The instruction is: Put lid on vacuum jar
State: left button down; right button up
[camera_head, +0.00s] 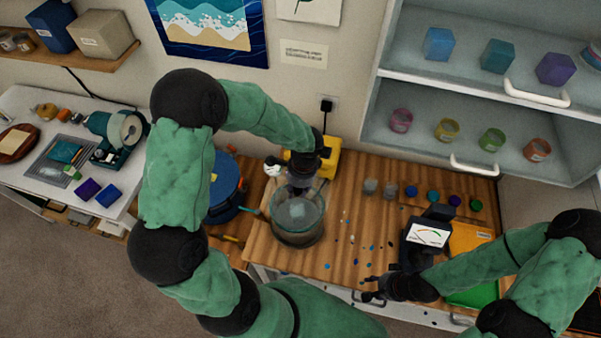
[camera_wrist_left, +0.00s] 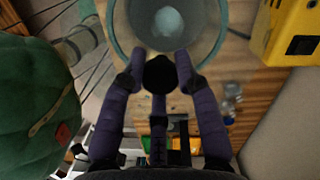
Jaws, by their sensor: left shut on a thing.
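The vacuum jar (camera_head: 297,232) is a clear glass pot standing on the wooden bench, left of its middle. My left gripper (camera_head: 299,187) is over the back of the jar's mouth. In the left wrist view its fingers (camera_wrist_left: 160,75) are shut on a round black knob (camera_wrist_left: 159,72), which I take as the lid's. The clear lid is hard to tell from the jar's glass, so I cannot tell whether it touches the rim. A pale cup shape shows through the glass. My right gripper (camera_head: 371,289) is empty near the bench's front edge, its fingers apart.
A blue round pot (camera_head: 226,190) stands left of the jar, and a yellow pump (camera_head: 326,158) behind it. A gauge (camera_head: 428,235) is near my right arm. Small pigment jars (camera_head: 411,191) line the back. Coloured drops dot the bench right of the jar.

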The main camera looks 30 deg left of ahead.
aim_at(297, 199)
pick_arm(q)
jog(key=shift+w+a, duration=0.15)
jog(key=shift+w, duration=0.05)
jog(key=shift+f+b, duration=0.9)
jog(key=shift+f, duration=0.4)
jog(key=shift+f+b, duration=1.85)
jog(key=shift+f, duration=0.25)
jog(key=shift+f+b, duration=0.45)
jog(key=shift+f, duration=0.05)
jog(key=c, duration=0.8)
grip_release()
jog(key=shift+c, duration=0.2)
jog(key=shift+s, duration=0.1)
jog(key=shift+r+p, duration=3)
jog(key=shift+r, duration=1.05)
